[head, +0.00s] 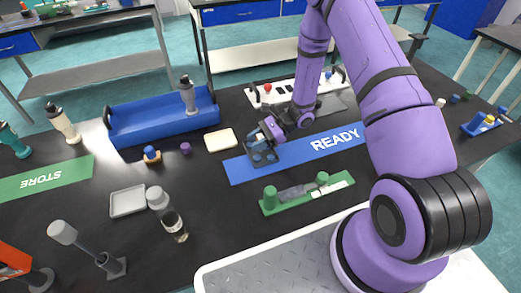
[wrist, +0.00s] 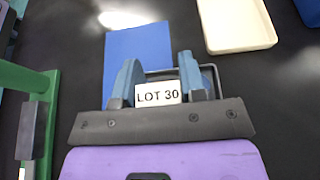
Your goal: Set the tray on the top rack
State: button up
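My gripper (head: 266,138) is low over the blue READY strip (head: 300,150), near its left end. In the wrist view its two blue-grey fingers (wrist: 160,85) stand close on either side of a white LOT 30 label. The label belongs to a small dark tray (head: 262,155), whose thin grey rim (wrist: 217,74) shows behind the right finger. The gripper appears shut on the tray's labelled end. The fingers hide much of the tray, and I cannot tell whether it touches the strip. I cannot identify a top rack for certain.
A long blue open holder (head: 150,125) with a bottle stands behind left. A cream tray (head: 220,139) lies left of my gripper, a grey tray (head: 128,201) farther left. A green fixture (head: 300,195) is in front. The green STORE strip (head: 45,178) is far left.

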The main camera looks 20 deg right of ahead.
jog(key=c, duration=0.5)
jog(key=shift+o, duration=0.2)
jog(key=shift+r, duration=0.1)
notch_tip(320, 180, up, 16)
jog(key=w+d+f+m+t+h, duration=0.75)
jog(key=w+m+t, duration=0.25)
jog(key=m+t, duration=0.2)
notch_tip(320, 180, up, 14)
jog(key=w+m+t+h, duration=0.1)
jog(key=w+m+h, duration=0.1)
jog(key=shift+w+d+r+m, duration=0.15)
jog(key=shift+w+d+m, duration=0.15)
jog(key=shift+w+d, duration=0.15)
dwell(0.5)
dwell(1.0)
